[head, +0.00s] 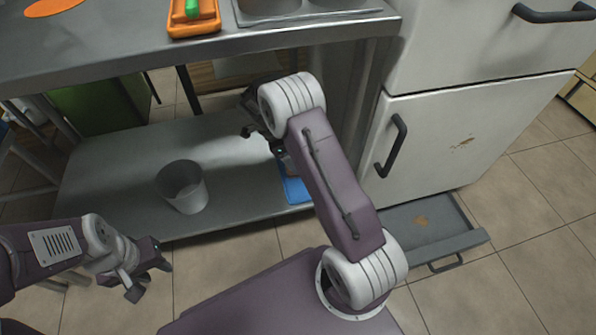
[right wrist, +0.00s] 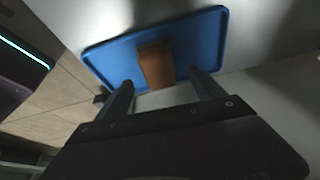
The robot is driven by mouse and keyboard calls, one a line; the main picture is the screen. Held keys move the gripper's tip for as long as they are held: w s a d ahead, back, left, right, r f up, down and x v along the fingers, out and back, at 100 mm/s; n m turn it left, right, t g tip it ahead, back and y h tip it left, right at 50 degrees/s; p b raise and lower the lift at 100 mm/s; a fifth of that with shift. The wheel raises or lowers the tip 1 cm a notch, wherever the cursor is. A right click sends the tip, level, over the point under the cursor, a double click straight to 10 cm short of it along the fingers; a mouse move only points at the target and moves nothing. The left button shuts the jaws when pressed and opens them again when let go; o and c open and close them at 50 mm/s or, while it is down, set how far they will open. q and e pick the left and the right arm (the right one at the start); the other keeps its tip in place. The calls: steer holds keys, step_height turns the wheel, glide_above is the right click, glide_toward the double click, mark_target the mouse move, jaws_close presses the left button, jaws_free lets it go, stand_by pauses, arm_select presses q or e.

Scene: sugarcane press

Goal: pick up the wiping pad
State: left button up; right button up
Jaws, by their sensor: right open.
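The wiping pad looks like a small brown block (right wrist: 155,67) lying on a blue tray (right wrist: 108,60) in the right wrist view. My right gripper (right wrist: 158,82) is open, with one finger on each side of the pad's near end in the picture. I cannot tell whether the fingers touch the pad. In the head view, the blue tray (head: 296,191) shows only partly on the lower shelf beside my right arm, which hides the rest. My left gripper (head: 147,275) is open and empty, low at the left.
A grey bucket (head: 183,188) stands on the metal lower shelf (head: 110,190), left of my right arm. The steel counter (head: 120,62) overhangs the shelf. A white fridge (head: 460,135) stands at the right, with an open grey drawer (head: 425,228) near the floor.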

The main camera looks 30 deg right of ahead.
steer(key=b+x, duration=0.5)
steer(key=shift+s+f+b, duration=0.1)
steer(key=shift+f+b, duration=0.05)
steer(key=shift+b, duration=0.15)
steer(key=c, duration=1.5)
steer(key=shift+o, duration=0.2)
step_height(320, 180, up, 9)
steer(key=p, duration=0.8)
steer(key=shift+a+f+p, duration=0.15)
steer(key=shift+p, duration=0.25)
steer(key=w+a+p, duration=0.2)
steer(key=a+p, duration=0.1)
steer(key=a, duration=0.6)
steer(key=w+a+f+p, duration=0.1)
steer(key=w+a+p, duration=0.1)
steer(key=a, duration=0.8)
steer(key=shift+w+f+p, duration=0.15)
steer(key=shift+w+p, duration=0.15)
steer(key=shift+p, duration=0.6)
